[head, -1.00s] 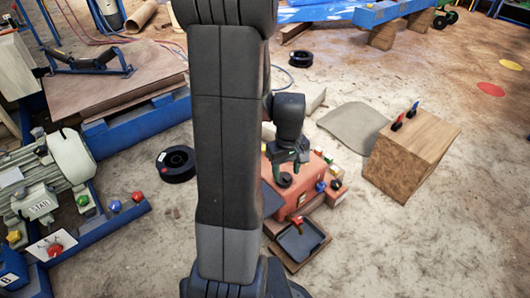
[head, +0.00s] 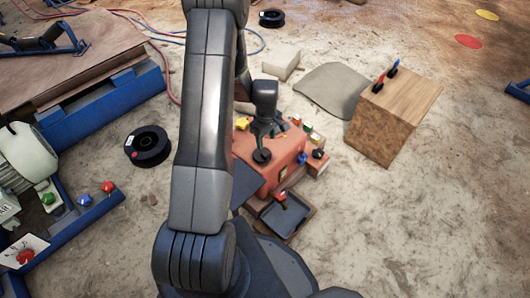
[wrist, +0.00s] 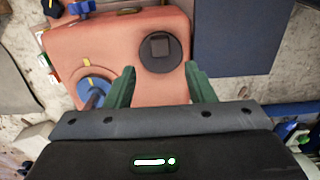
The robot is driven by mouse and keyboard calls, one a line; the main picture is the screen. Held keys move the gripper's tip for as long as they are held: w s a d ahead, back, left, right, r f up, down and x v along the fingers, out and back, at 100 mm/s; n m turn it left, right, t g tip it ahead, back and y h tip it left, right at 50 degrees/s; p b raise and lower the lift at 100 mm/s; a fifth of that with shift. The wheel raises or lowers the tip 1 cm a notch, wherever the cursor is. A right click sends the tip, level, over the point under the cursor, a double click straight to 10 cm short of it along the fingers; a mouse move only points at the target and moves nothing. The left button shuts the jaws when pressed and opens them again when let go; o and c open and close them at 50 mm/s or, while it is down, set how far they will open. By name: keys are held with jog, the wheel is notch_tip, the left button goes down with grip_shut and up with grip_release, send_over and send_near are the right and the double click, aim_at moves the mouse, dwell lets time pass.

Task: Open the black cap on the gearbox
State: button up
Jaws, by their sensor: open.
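The gearbox is an orange-red housing (head: 246,147) in the lower middle of the head view, partly hidden by my arm. Its round black cap (head: 261,156) lies on top. In the wrist view the cap (wrist: 160,63) shows whole, with a raised square in its centre, on the gearbox top (wrist: 105,38). My gripper (wrist: 160,72) is open. The height of the fingertips above the cap cannot be told.
A blue knob (wrist: 93,90) with a yellow mark sits left of the cap. A black tray (head: 285,214) with a red-handled item stands in front of the gearbox. A wooden block (head: 385,125) with two levers stands right. A black reel (head: 148,146) lies left on open ground.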

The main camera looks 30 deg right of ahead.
aim_at(266, 154)
notch_tip(266, 154, down, 8)
jog(key=shift+b, duration=0.8)
jog(key=shift+c, duration=0.2)
grip_shut()
